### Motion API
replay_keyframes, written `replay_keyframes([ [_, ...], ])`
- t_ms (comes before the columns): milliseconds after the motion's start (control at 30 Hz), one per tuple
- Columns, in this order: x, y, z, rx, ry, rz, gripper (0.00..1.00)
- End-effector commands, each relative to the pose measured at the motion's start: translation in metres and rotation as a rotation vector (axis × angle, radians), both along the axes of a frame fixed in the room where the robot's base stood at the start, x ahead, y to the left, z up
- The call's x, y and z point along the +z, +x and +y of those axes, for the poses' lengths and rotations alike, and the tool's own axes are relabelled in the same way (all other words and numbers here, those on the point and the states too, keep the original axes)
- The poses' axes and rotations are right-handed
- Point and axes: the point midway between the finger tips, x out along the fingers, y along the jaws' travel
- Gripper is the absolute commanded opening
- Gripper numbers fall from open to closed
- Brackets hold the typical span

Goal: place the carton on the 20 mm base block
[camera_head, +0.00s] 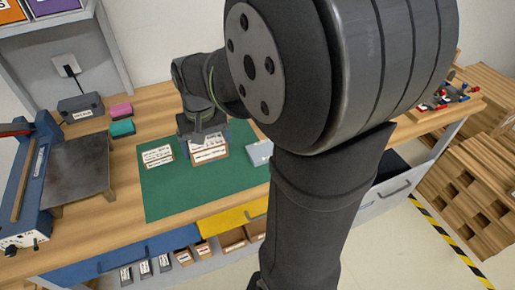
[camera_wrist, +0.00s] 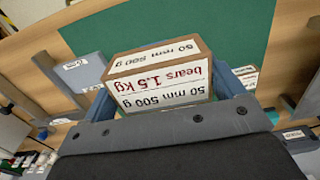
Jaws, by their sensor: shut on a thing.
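My gripper (camera_head: 203,134) is shut on a brown carton (camera_head: 210,157) with white labels, over the green mat. In the wrist view the carton (camera_wrist: 160,72) sits between the two blue-grey fingers, its label reading 50 mm, 500 g, bears 1.5 kg, upside down. A low brown block with a white label (camera_head: 158,156) lies on the mat to the left of the carton; it also shows in part at the right in the wrist view (camera_wrist: 247,76). A grey block (camera_head: 259,153) lies to the right of the carton, and in the wrist view at the left (camera_wrist: 83,76). I cannot read their labels.
The green mat (camera_head: 165,195) has free room in front. A blue-framed machine with a dark plate (camera_head: 80,168) stands at the left. Pink (camera_head: 121,110) and teal (camera_head: 122,128) blocks and a dark box (camera_head: 81,107) stand at the back left. My arm hides the bench's middle right.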

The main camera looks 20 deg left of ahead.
Motion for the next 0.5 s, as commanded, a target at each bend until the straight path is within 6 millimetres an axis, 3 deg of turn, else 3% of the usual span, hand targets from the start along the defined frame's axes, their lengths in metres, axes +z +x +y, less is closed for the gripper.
replay_keyframes([
  [200,0.006,0.048,-0.047,-0.007,0.001,-0.001,0.48],
  [500,0.014,0.1,-0.124,0.001,0.002,-0.002,0.48],
])
